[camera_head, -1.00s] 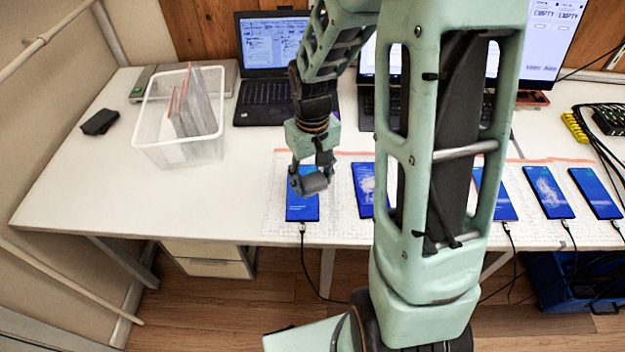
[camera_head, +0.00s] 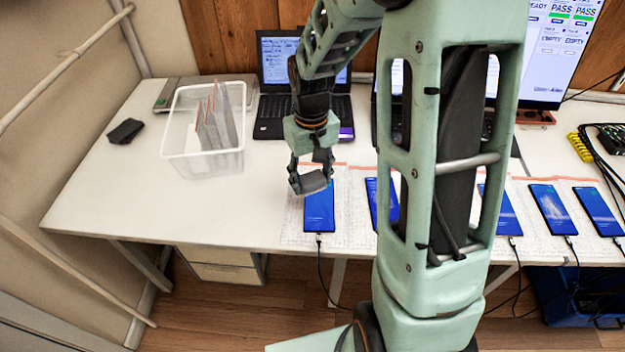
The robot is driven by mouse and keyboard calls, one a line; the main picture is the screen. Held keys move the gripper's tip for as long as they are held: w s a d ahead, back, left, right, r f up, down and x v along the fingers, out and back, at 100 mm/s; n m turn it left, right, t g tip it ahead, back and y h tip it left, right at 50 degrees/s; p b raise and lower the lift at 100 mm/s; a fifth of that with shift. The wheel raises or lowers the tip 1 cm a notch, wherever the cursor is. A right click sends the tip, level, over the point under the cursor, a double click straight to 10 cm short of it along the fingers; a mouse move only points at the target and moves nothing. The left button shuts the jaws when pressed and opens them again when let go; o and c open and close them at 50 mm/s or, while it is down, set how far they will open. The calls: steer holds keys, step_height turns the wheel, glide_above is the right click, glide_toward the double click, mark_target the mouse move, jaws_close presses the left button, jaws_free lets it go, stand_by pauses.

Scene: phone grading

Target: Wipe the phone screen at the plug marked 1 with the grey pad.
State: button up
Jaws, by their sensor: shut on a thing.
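My gripper (camera_head: 308,172) is shut on a grey pad (camera_head: 311,186) and holds it at the upper left part of the leftmost phone (camera_head: 320,212). The pad overlaps the phone's upper edge in the picture; I cannot tell whether it touches the screen. The phone lies flat with a lit blue screen, and a cable is plugged in at its near end. More blue-screened phones lie in the same row: one partly behind my arm (camera_head: 378,203), one right of my arm (camera_head: 505,215) and two farther right (camera_head: 553,209) (camera_head: 598,211). No plug numbers are readable.
A clear bin (camera_head: 180,150) with upright grey sheets and a dark block (camera_head: 125,131) stand on the left of the white table (camera_head: 110,195). A laptop (camera_head: 285,115) stands behind my gripper. A monitor (camera_head: 550,70) is at the back right. The table's front left is clear.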

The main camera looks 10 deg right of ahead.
steer(key=shift+r+p, duration=0.8)
steer(key=shift+r, duration=0.55)
